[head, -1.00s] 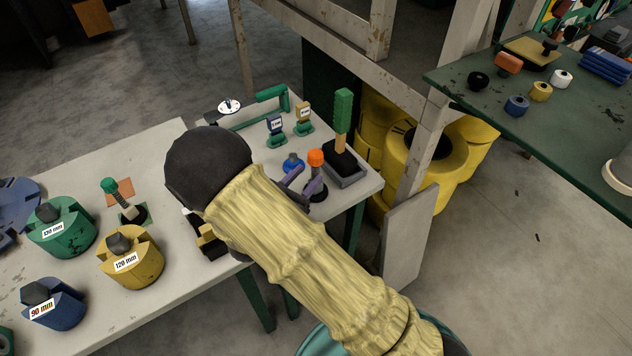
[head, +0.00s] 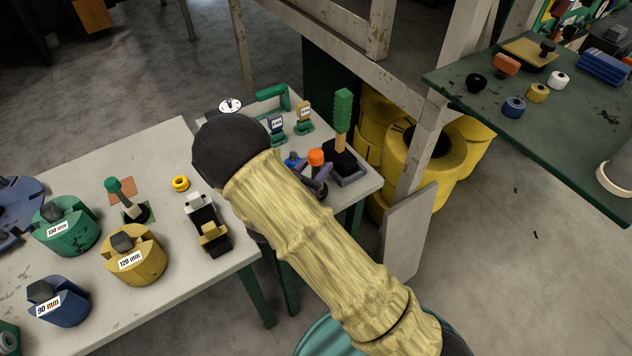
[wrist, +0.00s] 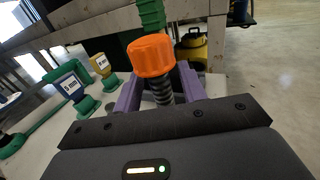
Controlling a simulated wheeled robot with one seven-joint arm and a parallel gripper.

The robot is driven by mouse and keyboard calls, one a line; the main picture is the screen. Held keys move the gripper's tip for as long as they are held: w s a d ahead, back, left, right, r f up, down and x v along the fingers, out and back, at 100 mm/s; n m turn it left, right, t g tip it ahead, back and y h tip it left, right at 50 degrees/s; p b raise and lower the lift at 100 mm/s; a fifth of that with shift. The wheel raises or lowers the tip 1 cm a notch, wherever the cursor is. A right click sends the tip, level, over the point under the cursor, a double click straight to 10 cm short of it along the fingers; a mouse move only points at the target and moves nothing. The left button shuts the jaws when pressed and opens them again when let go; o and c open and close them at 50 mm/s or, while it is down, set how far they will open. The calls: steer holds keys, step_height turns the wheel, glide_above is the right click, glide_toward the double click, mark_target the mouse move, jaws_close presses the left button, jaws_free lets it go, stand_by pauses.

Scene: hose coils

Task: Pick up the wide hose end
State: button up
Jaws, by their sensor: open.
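An orange-capped hose end (head: 316,157) with a black ribbed hose below it stands upright at the right part of the pale table. In the wrist view its orange cap (wrist: 151,56) is large and central. My gripper (head: 313,176) has purple fingers, and they are open on either side of the ribbed part, below the cap. Whether either finger touches the hose cannot be told. A blue-topped piece (head: 293,160) stands just left of it in the head view, partly hidden by my arm. No label shows whether the orange-capped end is the wide one.
Small labelled stands (head: 303,118) and a green bar frame (head: 272,93) are behind. A yellow ring (head: 181,183) and labelled drums (head: 133,255) lie left. The table's front edge is near.

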jaws_close()
stand_by(0.4)
step_height(320, 180, up, 10)
steer(key=shift+r+b, duration=0.1)
steer(key=shift+b, duration=0.3)
stand_by(0.7)
